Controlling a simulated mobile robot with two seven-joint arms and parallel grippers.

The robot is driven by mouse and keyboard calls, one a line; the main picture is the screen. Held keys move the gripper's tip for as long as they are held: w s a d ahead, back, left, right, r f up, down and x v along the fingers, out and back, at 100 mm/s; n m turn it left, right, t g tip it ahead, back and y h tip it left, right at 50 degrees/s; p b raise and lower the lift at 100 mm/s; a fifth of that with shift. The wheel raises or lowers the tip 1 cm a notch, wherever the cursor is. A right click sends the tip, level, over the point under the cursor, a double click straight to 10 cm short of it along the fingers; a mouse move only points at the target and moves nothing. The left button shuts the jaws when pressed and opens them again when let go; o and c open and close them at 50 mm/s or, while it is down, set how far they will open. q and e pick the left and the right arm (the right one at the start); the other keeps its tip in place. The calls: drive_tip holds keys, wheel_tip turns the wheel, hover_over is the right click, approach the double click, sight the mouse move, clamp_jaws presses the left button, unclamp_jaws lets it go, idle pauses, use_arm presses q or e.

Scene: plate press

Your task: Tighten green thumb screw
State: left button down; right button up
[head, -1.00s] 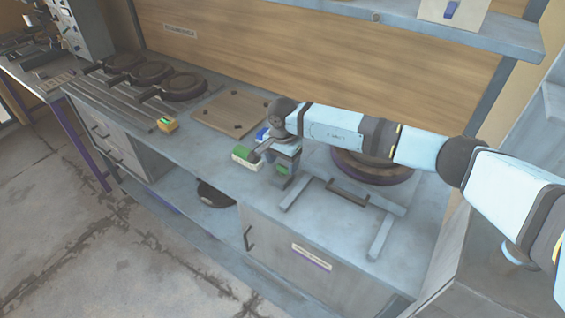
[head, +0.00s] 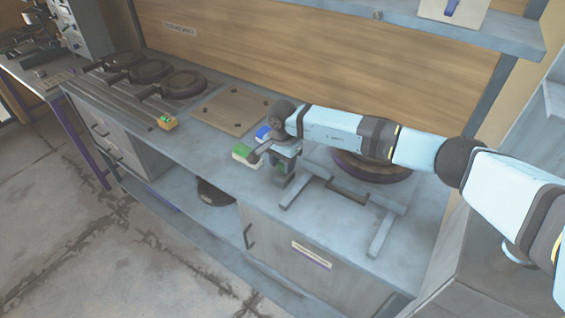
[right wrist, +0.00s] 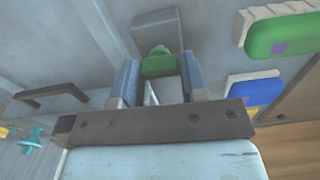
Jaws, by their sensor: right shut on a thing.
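The green thumb screw (right wrist: 160,64) shows in the right wrist view between the two fingers of my right gripper (right wrist: 160,74). The gripper is shut on it. The screw's lower part is hidden by the fingers and the gripper body. In the head view, my right gripper (head: 284,168) points down at the left end of a grey metal frame on the bench, and only a small green patch shows there. My left gripper is not in view.
A green-and-white block (head: 244,154) and a blue-and-white block (head: 263,132) lie close left of the gripper. A dark round plate (head: 372,168) sits behind the frame (head: 381,235). A wooden board (head: 231,110) and several black pans (head: 181,85) stand further left.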

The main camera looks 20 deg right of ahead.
drive_tip(key=m+b, duration=0.1)
drive_tip(key=m, duration=0.1)
drive_tip(key=shift+f+m, duration=0.1)
drive_tip(key=shift+m, duration=0.2)
drive_tip(key=m+b, duration=0.1)
drive_tip(key=m, duration=0.1)
drive_tip(key=shift+m, duration=0.3)
drive_tip(key=m+b, duration=0.1)
drive_tip(key=m, duration=0.2)
drive_tip(key=shift+m, duration=0.4)
drive_tip(key=m+b, duration=0.1)
drive_tip(key=m, duration=0.2)
drive_tip(key=shift+m, duration=0.3)
drive_tip(key=m, duration=1.2)
drive_tip(key=shift+r+m, duration=0.2)
drive_tip(key=shift+m, duration=0.1)
drive_tip(key=m+p, duration=0.1)
drive_tip(key=m, duration=0.4)
drive_tip(key=m+p, duration=0.1)
drive_tip(key=m, duration=0.3)
drive_tip(key=shift+m, duration=0.3)
drive_tip(key=shift+w+m+p, duration=0.1)
drive_tip(key=shift+m+p, duration=0.2)
drive_tip(key=shift+p, duration=0.05)
